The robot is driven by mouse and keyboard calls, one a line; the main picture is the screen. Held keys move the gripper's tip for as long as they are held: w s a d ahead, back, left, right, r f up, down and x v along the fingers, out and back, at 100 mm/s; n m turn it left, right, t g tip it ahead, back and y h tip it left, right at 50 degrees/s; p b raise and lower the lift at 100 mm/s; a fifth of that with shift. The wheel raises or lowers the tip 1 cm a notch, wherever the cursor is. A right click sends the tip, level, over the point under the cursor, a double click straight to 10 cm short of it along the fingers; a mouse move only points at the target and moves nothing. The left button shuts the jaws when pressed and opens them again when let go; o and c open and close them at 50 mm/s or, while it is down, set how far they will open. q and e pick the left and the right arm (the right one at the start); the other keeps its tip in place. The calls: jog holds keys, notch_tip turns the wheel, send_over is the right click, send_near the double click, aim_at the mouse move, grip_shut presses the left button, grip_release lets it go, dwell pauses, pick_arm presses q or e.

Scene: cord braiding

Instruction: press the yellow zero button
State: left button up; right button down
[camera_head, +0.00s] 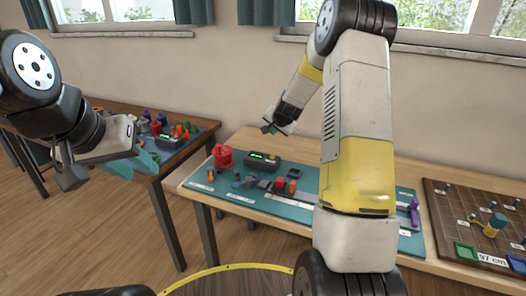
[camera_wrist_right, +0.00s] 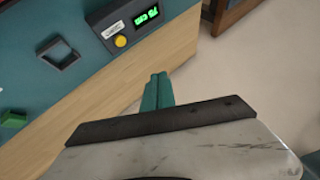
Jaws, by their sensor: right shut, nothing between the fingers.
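The yellow zero button (camera_wrist_right: 120,41) shows in the right wrist view on the face of a dark display box (camera_wrist_right: 108,22), beside a green lit readout. In the head view the display box (camera_head: 262,161) sits at the back of the teal mat. My right gripper (camera_head: 270,128) is above and behind the box, apart from it. In the wrist view my right gripper (camera_wrist_right: 158,90) is shut and empty, with its teal fingertips apart from the button. My left gripper (camera_head: 146,163) hangs at the left, away from this box; its jaw opening is unclear.
A brown pegged board (camera_head: 450,215) lies at the right. Another cluttered table (camera_head: 150,178) stands at the left.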

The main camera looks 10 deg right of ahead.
aim_at(273, 158)
jog(key=shift+f, duration=4.35)
jog(key=shift+f, duration=0.1)
jog(key=shift+f, duration=0.3)
jog(key=shift+f, duration=0.4)
jog(key=shift+r, duration=0.8)
jog(key=shift+r, duration=2.5)
